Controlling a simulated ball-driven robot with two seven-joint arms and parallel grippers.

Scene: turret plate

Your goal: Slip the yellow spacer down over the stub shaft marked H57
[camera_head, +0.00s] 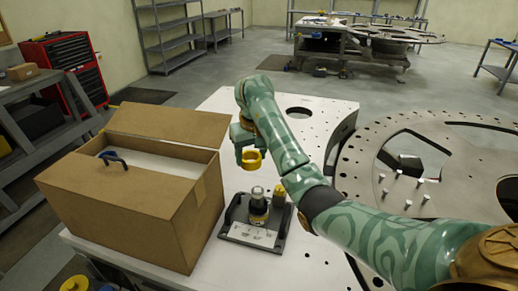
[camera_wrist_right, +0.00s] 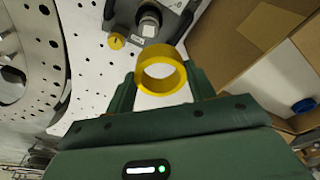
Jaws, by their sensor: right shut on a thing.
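My right gripper (camera_head: 250,152) is shut on a yellow spacer (camera_head: 251,167), an open ring, and holds it in the air above and slightly left of a stub shaft (camera_head: 257,193). In the right wrist view the spacer (camera_wrist_right: 152,99) sits between the two fingers (camera_wrist_right: 162,84), apart from the stub shaft (camera_wrist_right: 149,22) beyond it. The shaft stands upright in a dark fixture (camera_head: 232,231) with a light label plate (camera_head: 253,235); its print is too small to read. A yellowish band shows low on the shaft. My left gripper is not in view.
A yellow knob-like piece (camera_head: 280,192) stands right of the shaft. An open cardboard box (camera_head: 130,215) stands close to the left. A large perforated ring plate (camera_head: 365,165) lies right of my arm. The white table (camera_head: 222,103) is clear behind the fixture.

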